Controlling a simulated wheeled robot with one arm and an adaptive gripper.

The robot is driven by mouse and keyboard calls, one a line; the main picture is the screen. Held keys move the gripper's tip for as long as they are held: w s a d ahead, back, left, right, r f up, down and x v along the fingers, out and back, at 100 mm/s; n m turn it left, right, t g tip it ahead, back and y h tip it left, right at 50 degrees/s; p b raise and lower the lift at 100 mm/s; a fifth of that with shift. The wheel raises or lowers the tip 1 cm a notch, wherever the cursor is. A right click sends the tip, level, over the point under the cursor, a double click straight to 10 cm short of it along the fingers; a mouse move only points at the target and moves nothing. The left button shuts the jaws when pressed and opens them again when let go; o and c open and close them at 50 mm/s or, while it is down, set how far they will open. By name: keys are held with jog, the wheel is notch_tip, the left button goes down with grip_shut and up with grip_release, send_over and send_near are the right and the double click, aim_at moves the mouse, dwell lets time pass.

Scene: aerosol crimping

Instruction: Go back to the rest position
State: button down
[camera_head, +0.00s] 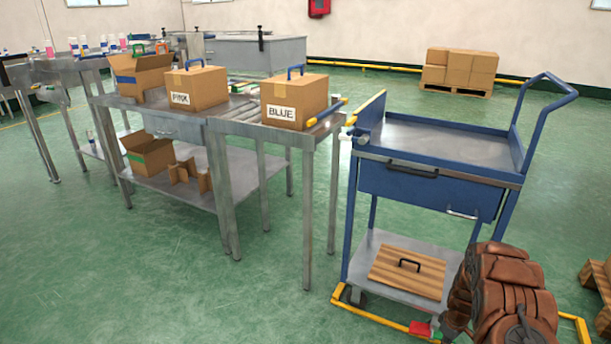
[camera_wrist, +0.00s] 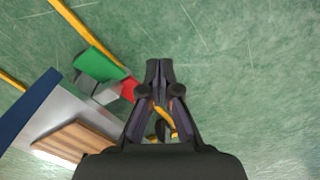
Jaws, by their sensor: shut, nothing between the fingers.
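My gripper (camera_wrist: 159,68) shows in the wrist view, pointing down over the green floor, with its fingertips together and nothing between them. In the head view the gripper itself cannot be made out; a brown, jointed part of my arm fills the lower right corner. The blue cart (camera_head: 430,180) stands just left of and behind that part. Its lower shelf also shows at the left of the wrist view, with a wooden board (camera_wrist: 75,143) on it.
Metal tables (camera_head: 225,190) at the left carry a box marked PINK (camera_head: 197,89) and a box marked BLUE (camera_head: 294,100). A yellow floor frame (camera_head: 385,322) surrounds the cart's base. Boxes on a pallet (camera_head: 458,70) stand at the back. Green floor is open at the front left.

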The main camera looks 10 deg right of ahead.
jog(key=s+a+r+m+p, duration=0.15)
jog(key=a+r+p, duration=0.4)
jog(key=r, duration=1.05)
jog(key=s+a+r+m+g+p, duration=0.15)
jog(key=a+r+p, duration=0.45)
jog(key=r, duration=1)
jog(key=s+a+r+t+p, duration=0.1)
jog(key=s+a+r+p, duration=0.4)
jog(key=r, duration=1.1)
jog(key=s+a+r+p, duration=0.7)
jog(key=s+a+r, duration=0.3)
jog(key=r, duration=0.3)
jog(key=s+a+r+m+g+p, duration=0.1)
jog(key=s+a+r+p, duration=0.6)
jog(key=s+a+r, duration=0.3)
notch_tip(320, 180, up, 3)
jog(key=shift+s+a+r+m+p, duration=0.15)
jog(key=shift+s+a+m+p, duration=0.2)
jog(key=shift+s, duration=0.9)
jog(key=shift+d, duration=0.2)
